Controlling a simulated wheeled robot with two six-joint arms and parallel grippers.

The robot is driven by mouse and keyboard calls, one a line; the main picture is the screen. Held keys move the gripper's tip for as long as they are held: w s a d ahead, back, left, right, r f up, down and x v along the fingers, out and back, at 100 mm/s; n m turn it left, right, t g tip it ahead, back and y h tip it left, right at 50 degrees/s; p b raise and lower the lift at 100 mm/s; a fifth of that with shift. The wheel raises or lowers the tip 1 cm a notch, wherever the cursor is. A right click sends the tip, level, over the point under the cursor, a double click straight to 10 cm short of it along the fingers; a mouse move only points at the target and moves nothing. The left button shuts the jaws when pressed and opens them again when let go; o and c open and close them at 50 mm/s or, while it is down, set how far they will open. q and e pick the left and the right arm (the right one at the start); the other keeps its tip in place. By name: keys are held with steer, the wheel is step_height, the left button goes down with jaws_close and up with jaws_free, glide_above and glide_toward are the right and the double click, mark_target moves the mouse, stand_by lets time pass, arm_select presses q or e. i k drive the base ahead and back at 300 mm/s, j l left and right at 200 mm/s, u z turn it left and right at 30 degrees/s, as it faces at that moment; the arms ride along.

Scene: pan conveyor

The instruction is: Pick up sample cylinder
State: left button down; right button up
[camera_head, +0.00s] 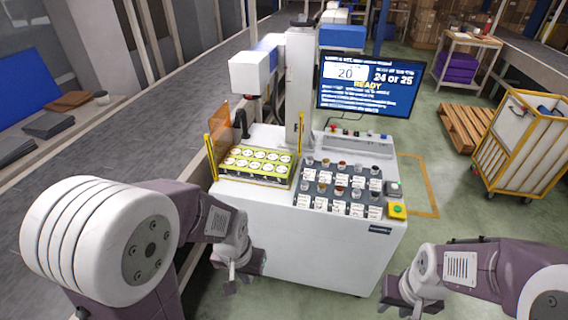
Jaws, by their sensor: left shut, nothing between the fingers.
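A dark rack (299,200) on the right half of the white workstation top (270,135) holds several small sample cylinders with dark, reddish and light tops. One of the cylinders (341,166) stands in the back row. White labels sit in front of them, too small to read. My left gripper (231,287) hangs in front of the workstation's left side, below its top, shut and empty, apart from the cylinders. My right gripper (390,304) is low at the workstation's front right, away from the rack; its finger opening is unclear.
A yellow-green tray (226,166) with round white places lies left of the rack. An orange panel (220,128) and a white column (299,85) rise from the workstation. A monitor (367,87) reads "20", "24 or 25" and "READY". A yellow cart (520,145) stands right.

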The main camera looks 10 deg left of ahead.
mark_target(304, 183)
steer(key=i+j, duration=1.25)
steer(key=z, duration=0.05)
